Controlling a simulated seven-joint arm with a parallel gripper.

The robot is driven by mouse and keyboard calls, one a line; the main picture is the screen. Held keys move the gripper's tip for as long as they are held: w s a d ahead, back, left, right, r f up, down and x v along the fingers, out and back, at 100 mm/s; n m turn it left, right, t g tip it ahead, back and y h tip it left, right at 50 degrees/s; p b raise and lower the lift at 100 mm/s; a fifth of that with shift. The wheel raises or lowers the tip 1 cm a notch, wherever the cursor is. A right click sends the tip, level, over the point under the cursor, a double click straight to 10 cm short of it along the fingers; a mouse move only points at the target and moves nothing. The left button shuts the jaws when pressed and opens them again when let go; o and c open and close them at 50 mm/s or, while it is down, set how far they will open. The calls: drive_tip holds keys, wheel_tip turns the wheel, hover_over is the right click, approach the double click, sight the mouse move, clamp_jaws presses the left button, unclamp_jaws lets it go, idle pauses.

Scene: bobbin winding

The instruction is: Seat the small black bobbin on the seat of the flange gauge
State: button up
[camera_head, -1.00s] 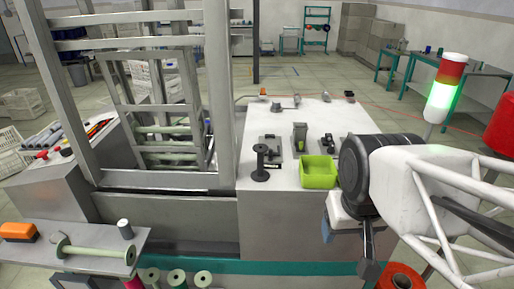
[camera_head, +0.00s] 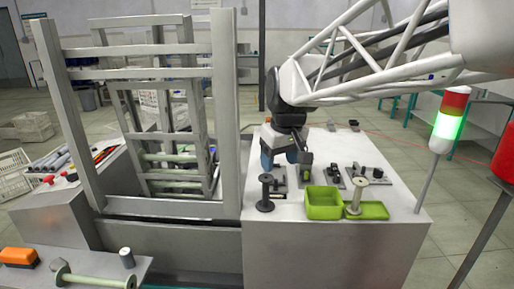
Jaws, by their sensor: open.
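A dark bobbin (camera_head: 265,193) with a wide black lower flange stands upright at the left front of the grey bench top (camera_head: 300,228); it is the darkest spool in view. Several small dark fixtures stand in a row behind the green bin, including one at left (camera_head: 279,182) and one at right (camera_head: 356,171). I cannot tell which one is the flange gauge, and its seat is not clear. My gripper (camera_head: 289,163) is over the left part of the row, behind and above the bobbin, open and apart from it. It partly hides the fixtures there.
A green bin (camera_head: 323,206) stands right of the bobbin. A green tray (camera_head: 373,211) beside it carries a pale bobbin (camera_head: 354,196). A metal frame (camera_head: 226,110) rises left of the bench. A signal lamp (camera_head: 447,120) stands at right. The front bench top is clear.

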sight(266, 178)
drive_tip(key=w+a, duration=0.2)
drive_tip(key=shift+w+r+n, duration=0.15)
drive_tip(key=shift+w+n, duration=0.15)
drive_tip(key=shift+w, duration=0.1)
drive_tip(key=shift+f, duration=0.3)
drive_tip(key=shift+x, duration=3.5)
drive_tip(key=shift+c, duration=0.3)
drive_tip(key=c, duration=0.5)
drive_tip(key=shift+r, duration=0.1)
drive_tip(key=shift+c, duration=0.2)
